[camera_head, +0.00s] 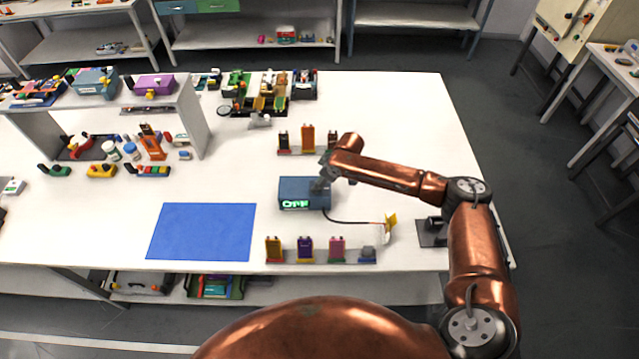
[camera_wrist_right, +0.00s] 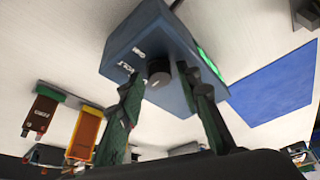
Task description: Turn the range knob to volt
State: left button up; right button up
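My right gripper (camera_head: 321,183) is at the box's right part. In the right wrist view its two fingers (camera_wrist_right: 160,82) stand open on either side of the knob, with gaps between fingers and knob. The knob's pointer cannot be made out. My left gripper is not in view.
A dark cable (camera_head: 350,222) runs from the box to a probe holder near a yellow piece (camera_head: 391,220). A rack of coloured pouch cells (camera_head: 305,249) stands in front, another (camera_head: 307,141) behind. A blue mat (camera_head: 203,232) lies left, empty.

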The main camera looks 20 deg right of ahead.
grip_shut()
jog(key=shift+a+r+m+p, duration=0.15)
jog(key=shift+m+p, duration=0.25)
jog(key=shift+p, duration=0.45)
jog(key=m+p, duration=0.2)
jog(key=p, duration=0.1)
jog(key=m+t+h+p, duration=0.1)
jog(key=m+p, duration=0.1)
jog(key=p, duration=0.1)
jog(key=shift+s+a+r+h+p, duration=0.1)
jog(key=shift+s+h+p, duration=0.05)
jog(key=shift+h+p, duration=0.2)
jog(key=m+h+p, duration=0.1)
jog(key=m+p, duration=0.1)
jog(key=m, duration=0.1)
jog(key=shift+f+m+p, duration=0.2)
jog(key=shift+m+p, duration=0.3)
jog(key=shift+p, duration=0.15)
jog(key=shift+t, duration=0.3)
jog(key=shift+o, duration=1.4)
grip_release()
